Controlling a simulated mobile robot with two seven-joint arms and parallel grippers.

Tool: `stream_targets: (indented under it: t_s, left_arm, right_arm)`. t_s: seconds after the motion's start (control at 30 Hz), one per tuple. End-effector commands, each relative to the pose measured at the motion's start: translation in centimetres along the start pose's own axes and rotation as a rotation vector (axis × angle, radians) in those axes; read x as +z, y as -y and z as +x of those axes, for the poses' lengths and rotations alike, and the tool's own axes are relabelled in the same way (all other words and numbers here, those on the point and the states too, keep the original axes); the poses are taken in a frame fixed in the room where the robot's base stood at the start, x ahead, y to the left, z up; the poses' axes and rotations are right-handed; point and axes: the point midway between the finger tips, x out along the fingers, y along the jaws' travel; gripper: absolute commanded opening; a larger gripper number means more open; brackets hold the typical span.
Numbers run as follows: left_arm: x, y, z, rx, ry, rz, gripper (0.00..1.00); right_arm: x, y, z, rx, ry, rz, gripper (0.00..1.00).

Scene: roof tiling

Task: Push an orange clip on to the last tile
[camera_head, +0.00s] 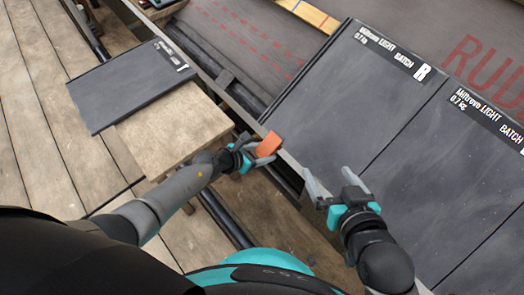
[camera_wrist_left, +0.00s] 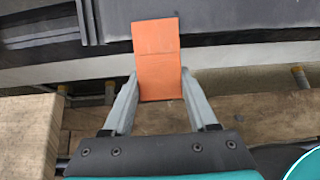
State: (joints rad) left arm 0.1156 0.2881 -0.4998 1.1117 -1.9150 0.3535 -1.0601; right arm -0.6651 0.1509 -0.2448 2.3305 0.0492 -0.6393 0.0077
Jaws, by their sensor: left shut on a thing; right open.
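The orange clip (camera_head: 269,144) is held between the fingers of my left gripper (camera_head: 258,153), close to the left edge of a laid dark tile (camera_head: 340,110) marked with the letter R. In the left wrist view the clip (camera_wrist_left: 158,60) stands up between the two fingers of the left gripper (camera_wrist_left: 157,97), its far end overlapping the dark tile edge (camera_wrist_left: 240,20). I cannot tell whether the clip touches the tile. My right gripper (camera_head: 337,183) is open and empty above the lower part of the laid tiles.
A second laid tile (camera_head: 480,180) lies to the right. A loose dark tile (camera_head: 120,85) rests on a wooden block (camera_head: 185,130) at the left. A yellow measuring stick (camera_head: 308,14) lies on the underlay at the top. Wooden decking (camera_head: 35,130) fills the left side.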

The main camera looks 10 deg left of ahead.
Motion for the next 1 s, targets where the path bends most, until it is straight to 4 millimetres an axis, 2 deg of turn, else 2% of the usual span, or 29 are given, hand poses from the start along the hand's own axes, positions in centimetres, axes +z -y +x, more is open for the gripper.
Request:
stream_targets:
  t_s: [0.03, 1.0]
  left_arm:
    - [0.5, 0.0, 0.1, 0.000, 0.009, 0.000, 0.00]
    - [1.8, 0.0, 0.5, 0.000, 0.011, 0.000, 0.00]
  right_arm:
    - [-0.1, 0.0, 0.0, 0.000, 0.000, 0.000, 0.93]
    - [-0.5, 0.1, -0.3, 0.000, 0.000, 0.000, 0.93]
